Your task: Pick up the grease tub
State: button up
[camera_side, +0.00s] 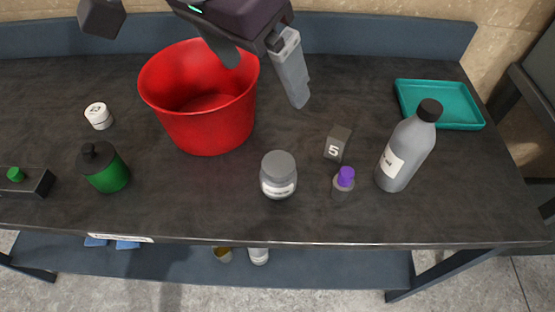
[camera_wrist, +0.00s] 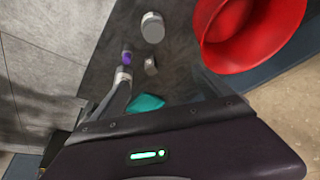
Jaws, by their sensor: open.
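The grease tub appears to be the grey jar with a grey lid and white label (camera_side: 278,176), upright on the dark bench near its front middle. Its label is too small to read. It also shows in the wrist view as a grey-lidded jar (camera_wrist: 153,27) near the top. My gripper (camera_side: 266,82) is open and empty, its fingers wide apart. It hangs above the bench behind the jar, next to the red bucket's right rim, well apart from the jar.
A red bucket (camera_side: 205,125) stands left of the jar. To its right are a numbered block (camera_side: 337,144), a purple-capped vial (camera_side: 344,182), a grey bottle (camera_side: 400,160) and a teal tray (camera_side: 440,104). A green canister (camera_side: 106,170) and white pot (camera_side: 98,116) stand left.

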send_over(277, 165)
jog(key=s+a, duration=0.2)
notch_tip(277, 165, down, 16)
jog(key=shift+w+a, duration=0.1)
jog(key=shift+a, duration=0.05)
jog(key=x, duration=0.8)
jog(key=shift+d, duration=0.3)
jog(key=shift+c, duration=0.4)
jog(key=c, duration=1.7)
